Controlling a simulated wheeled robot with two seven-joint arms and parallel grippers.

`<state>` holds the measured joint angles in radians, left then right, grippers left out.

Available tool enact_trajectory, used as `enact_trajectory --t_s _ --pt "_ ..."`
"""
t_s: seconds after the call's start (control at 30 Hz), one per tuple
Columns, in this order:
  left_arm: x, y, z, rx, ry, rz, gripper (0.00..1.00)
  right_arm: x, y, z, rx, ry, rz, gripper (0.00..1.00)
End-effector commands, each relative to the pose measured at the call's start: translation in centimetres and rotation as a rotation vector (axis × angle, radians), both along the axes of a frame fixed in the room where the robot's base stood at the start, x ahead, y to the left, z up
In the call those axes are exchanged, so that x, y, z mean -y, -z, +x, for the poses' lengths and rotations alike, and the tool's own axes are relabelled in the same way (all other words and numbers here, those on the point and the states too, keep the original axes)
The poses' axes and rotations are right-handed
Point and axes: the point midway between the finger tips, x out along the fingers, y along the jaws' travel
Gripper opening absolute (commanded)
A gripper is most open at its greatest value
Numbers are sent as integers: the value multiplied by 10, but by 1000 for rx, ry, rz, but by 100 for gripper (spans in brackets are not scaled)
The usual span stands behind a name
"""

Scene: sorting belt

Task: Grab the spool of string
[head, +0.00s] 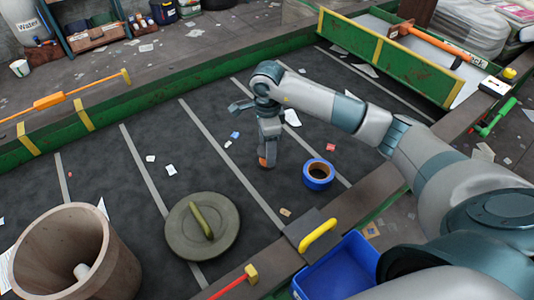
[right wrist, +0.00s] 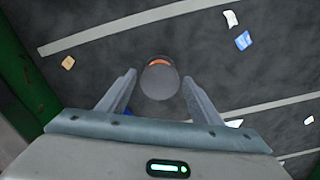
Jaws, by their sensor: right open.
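A small grey, round-ended thing with an orange band, apparently the spool of string (right wrist: 159,82), stands on the dark belt (head: 130,205). In the head view the spool (head: 266,161) shows as an orange and dark patch right under my right gripper (head: 268,146), which points down and hides most of it. In the right wrist view the gripper (right wrist: 160,90) is open, with one finger on each side of the spool and a gap at both. My left gripper is in neither view.
A blue tape roll (head: 318,185) lies just right of the spool. A round green lid (head: 180,232) and a brown barrel (head: 45,265) are at front left. A blue bin (head: 340,275) and a yellow handle (head: 318,235) are at the front edge. Paper scraps litter the belt.

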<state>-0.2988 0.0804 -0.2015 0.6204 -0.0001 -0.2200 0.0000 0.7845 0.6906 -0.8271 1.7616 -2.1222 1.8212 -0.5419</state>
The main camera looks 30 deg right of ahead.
Motion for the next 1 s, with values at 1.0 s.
enact_trajectory --t_s 1.0 --pt "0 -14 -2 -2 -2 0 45 0 27 0 1 0 0 24"
